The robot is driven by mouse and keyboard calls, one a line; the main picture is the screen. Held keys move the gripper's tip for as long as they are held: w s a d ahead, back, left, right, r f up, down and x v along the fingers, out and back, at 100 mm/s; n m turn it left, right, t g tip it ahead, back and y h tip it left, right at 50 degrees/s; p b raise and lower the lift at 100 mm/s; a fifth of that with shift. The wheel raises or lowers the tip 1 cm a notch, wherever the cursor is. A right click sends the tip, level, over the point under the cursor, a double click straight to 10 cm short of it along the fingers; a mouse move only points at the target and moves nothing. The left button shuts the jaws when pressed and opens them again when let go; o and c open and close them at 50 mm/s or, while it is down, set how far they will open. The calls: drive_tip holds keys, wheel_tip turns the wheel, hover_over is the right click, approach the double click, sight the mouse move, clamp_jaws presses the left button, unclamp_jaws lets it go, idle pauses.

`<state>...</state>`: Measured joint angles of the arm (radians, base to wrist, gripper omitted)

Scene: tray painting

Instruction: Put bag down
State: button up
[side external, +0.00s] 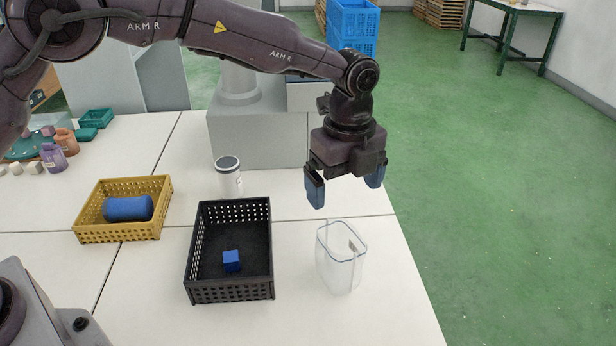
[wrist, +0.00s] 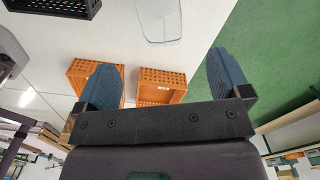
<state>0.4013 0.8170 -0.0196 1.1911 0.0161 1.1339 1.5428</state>
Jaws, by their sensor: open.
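A clear bag-like container with a blue rim (side external: 341,262) stands upright on the white table, right of the black crate. It also shows at the top of the wrist view (wrist: 158,24), partly cut off. My gripper (side external: 346,196) is open and empty, above the clear bag and apart from it. Its two blue fingers are spread wide in the wrist view (wrist: 162,58), with nothing between them.
A black crate (side external: 265,262) holds a small blue cube (side external: 231,260). A yellow crate (side external: 125,238) holds a blue roll (side external: 128,208). A white jar with a dark lid (side external: 229,182) stands behind the black crate. The table's right edge (side external: 410,250) is close to the bag.

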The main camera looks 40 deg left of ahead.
drive_tip(key=s+a+r+n+t, duration=0.3)
drive_tip(key=s+a+r+n, duration=0.7)
drive_tip(key=a+r, duration=0.4)
drive_tip(key=s+a+n+t, duration=0.1)
drive_tip(key=s+a+n, duration=0.2)
drive_tip(key=s+n, duration=0.3)
drive_tip(key=s+a+n+t, duration=0.1)
drive_tip(key=s+a+n, duration=0.3)
drive_tip(key=s, duration=0.8)
drive_tip(key=n, duration=0.2)
drive_tip(key=shift+r+n+t, duration=0.3)
drive_tip(key=shift+r, duration=0.1)
